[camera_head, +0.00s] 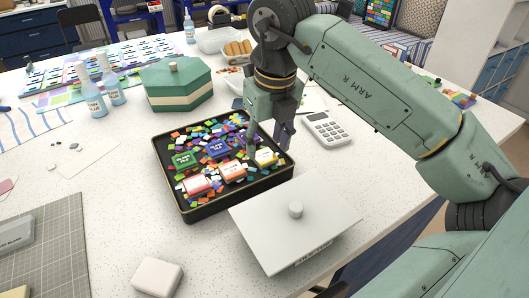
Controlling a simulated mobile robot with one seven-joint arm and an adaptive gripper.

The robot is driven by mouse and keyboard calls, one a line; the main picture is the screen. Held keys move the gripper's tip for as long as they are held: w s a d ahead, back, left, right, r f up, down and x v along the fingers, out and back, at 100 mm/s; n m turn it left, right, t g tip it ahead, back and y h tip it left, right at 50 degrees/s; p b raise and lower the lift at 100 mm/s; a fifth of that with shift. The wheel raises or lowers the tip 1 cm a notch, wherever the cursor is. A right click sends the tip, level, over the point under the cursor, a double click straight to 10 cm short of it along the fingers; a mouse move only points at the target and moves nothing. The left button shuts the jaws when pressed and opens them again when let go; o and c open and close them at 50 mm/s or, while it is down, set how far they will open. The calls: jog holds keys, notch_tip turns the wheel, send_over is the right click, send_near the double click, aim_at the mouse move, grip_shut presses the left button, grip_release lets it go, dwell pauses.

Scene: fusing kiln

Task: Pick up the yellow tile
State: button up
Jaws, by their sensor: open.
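The yellow tile (265,157) lies at the right side of a black tray (189,209), on top of many small coloured chips. My gripper (267,143) points down just above and behind the yellow tile, near the tray's right edge. Its fingers are apart, and I see nothing held between them. I cannot tell whether a finger touches the tile. Other labelled tiles lie in the tray: orange (232,171), red (195,185), green (184,160) and blue-purple (218,149).
A white lid with a knob (260,228) lies in front of the tray. A green hexagonal box (178,87) stands behind it. A calculator (326,129) lies to the right, and bottles (90,93) stand at left. A white block (157,277) sits in front; the table left of the tray is mostly clear.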

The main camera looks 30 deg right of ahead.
aim_at(265, 158)
jog(key=shift+w+f, duration=0.15)
jog(key=shift+f, duration=0.55)
jog(key=shift+w+f, duration=0.1)
jog(key=shift+f, duration=0.6)
jog(key=shift+c, duration=0.3)
jog(key=c, duration=0.9)
jog(key=shift+o, duration=0.2)
jog(key=shift+r, duration=0.1)
